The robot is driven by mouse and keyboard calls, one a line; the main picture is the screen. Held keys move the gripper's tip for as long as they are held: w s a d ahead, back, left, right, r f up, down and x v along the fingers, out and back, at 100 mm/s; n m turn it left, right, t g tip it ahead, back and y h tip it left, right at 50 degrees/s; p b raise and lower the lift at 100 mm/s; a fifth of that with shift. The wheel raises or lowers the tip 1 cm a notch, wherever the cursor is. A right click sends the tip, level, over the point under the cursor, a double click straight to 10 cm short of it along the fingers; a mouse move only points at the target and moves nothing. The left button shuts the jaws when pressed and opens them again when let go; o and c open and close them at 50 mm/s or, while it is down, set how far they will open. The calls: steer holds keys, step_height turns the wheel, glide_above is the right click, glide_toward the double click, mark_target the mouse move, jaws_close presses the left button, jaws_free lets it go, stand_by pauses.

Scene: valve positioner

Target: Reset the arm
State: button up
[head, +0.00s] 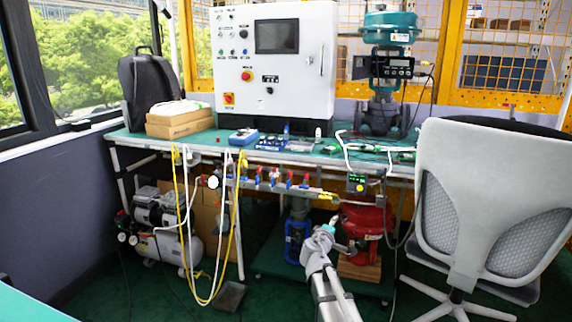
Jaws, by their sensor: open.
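My arm rises from the bottom of the head view, and my gripper (335,222) is at its end, in front of the lower part of the workbench. The gripper is open and no object shows in it, though its fingers are small here. The valve positioner (395,68), a dark box with a display, is mounted on a valve with a teal actuator (391,27) on the right of the bench. My gripper is well below it and apart from it.
The green workbench (215,147) carries a white control cabinet (300,95). A red actuator (366,221) stands behind my gripper on the right, and a blue valve (297,240) on the left. A grey chair (488,170) stands at right. Yellow hoses (180,210) hang at left.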

steer(key=s+d+f+m+g+y+p, duration=0.1)
steer(key=s+d+f+m+g, duration=0.25)
steer(key=s, duration=0.35)
steer(key=s+d+f+m+g+p, duration=0.1)
steer(key=s+d+f+m+g, duration=0.2)
steer(key=s+f+m+g, duration=0.35)
steer(key=s+a+f+g+y+p, duration=0.1)
steer(key=s+a+g+y, duration=0.15)
steer(key=s, duration=0.55)
steer(key=s+a+f+g+y+p, duration=0.15)
steer(key=s+a+y, duration=0.25)
steer(key=s, duration=0.4)
step_height(320, 180, up, 38)
steer(key=g+p, duration=0.1)
steer(key=p, duration=3.6)
steer(key=shift+r+m+p, duration=0.2)
steer(key=shift+m+p, duration=0.1)
